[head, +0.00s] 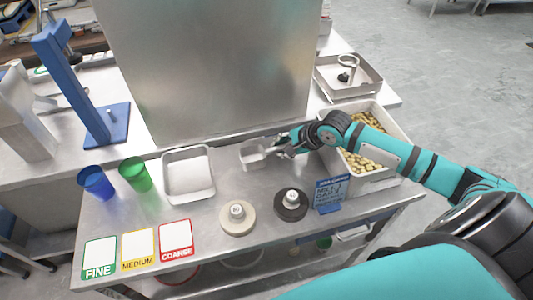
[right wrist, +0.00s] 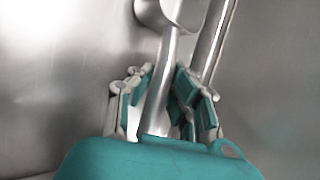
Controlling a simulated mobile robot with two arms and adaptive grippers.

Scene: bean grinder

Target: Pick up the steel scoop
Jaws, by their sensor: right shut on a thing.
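The steel scoop (head: 254,154) is at the back middle of the steel table, in front of the tall steel panel. My right gripper (head: 283,146) reaches it from the right and is shut on its handle. In the right wrist view, the handle of the scoop (right wrist: 158,95) runs between the teal-padded fingers of my right gripper (right wrist: 160,88), and part of its bowl shows at the top edge. I cannot tell whether the scoop touches the table. My left gripper is not in view.
A bin of beans (head: 374,150) stands right of the scoop under my arm. An empty steel tray (head: 188,192) is to the left, beside green (head: 135,173) and blue (head: 97,182) cups. Beige (head: 238,219) and black (head: 291,205) round pieces lie in front. The tall panel (head: 210,70) blocks the back.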

